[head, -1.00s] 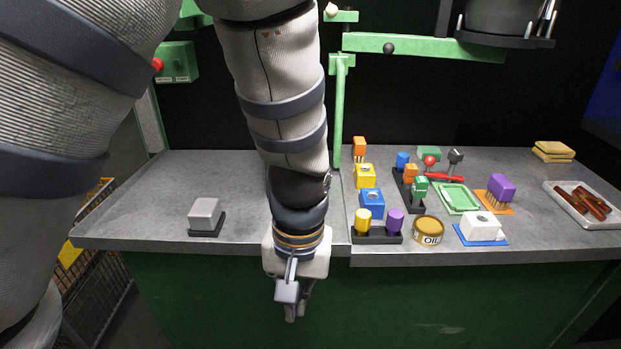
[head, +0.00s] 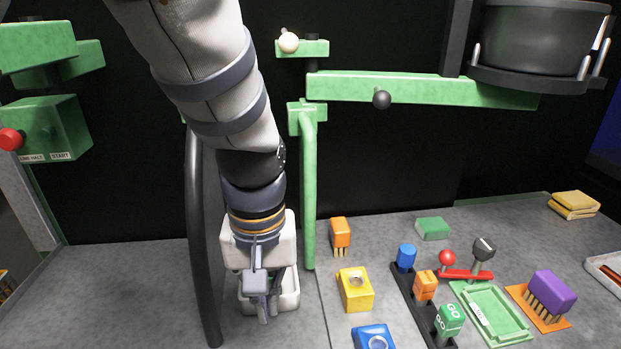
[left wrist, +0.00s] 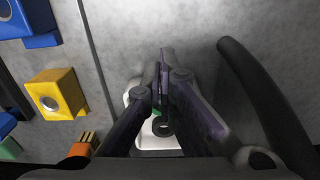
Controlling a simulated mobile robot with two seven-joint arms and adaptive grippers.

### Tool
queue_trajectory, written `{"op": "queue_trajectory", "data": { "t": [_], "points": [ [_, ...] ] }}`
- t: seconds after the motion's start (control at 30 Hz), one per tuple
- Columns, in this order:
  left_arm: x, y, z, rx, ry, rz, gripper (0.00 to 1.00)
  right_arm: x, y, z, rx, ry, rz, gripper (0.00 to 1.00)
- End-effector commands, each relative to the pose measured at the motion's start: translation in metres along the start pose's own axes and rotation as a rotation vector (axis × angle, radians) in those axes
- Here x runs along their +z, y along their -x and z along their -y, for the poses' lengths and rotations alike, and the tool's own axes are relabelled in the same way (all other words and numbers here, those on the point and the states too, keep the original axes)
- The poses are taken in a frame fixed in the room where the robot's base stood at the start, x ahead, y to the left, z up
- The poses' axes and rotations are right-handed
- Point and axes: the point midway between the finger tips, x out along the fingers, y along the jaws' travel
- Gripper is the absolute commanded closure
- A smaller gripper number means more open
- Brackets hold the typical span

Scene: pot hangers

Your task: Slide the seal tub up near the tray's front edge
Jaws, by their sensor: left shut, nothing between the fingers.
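A small white tub (head: 290,298), which I take for the seal tub, stands on the grey bench behind my left gripper (head: 265,312), which partly hides it. In the left wrist view the tub (left wrist: 155,142) shows under the fingers, with a black ring and a bit of green in it. My left gripper (left wrist: 163,78) is shut and empty, fingers pointing down over the tub; contact cannot be told. A green tray (head: 488,308) lies to the right and a pale tray (head: 606,272) at the right edge; which one is meant is unclear. My right gripper is out of view.
A black post (head: 200,250) stands close left of the tub, a green post (head: 309,200) just right. Yellow (head: 356,291), blue (head: 373,337) and orange (head: 340,235) blocks stand to the right. The bench left of the black post is clear.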

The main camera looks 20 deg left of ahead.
Motion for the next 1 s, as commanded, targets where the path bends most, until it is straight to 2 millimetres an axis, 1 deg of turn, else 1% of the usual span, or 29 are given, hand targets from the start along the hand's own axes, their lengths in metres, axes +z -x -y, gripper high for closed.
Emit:
{"op": "queue_trajectory", "data": {
  "t": [0.07,0.17,0.33,0.53,1.0],
  "points": [
    [-0.005,0.002,-0.001,0.003,0.0,-0.003,1.0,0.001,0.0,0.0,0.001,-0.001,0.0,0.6],
    [-0.019,0.001,-0.001,0.003,0.0,-0.003,1.0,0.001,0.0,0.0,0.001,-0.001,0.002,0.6],
    [-0.057,0.001,0.0,0.002,0.0,-0.004,1.0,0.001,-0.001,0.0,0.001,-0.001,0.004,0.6],
    [-0.101,-0.005,-0.001,-0.002,0.0,0.004,1.0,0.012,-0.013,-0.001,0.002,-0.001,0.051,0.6],
    [-0.204,-0.007,0.0,-0.004,0.0,0.005,1.0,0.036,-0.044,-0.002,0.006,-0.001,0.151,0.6]
  ]
}}
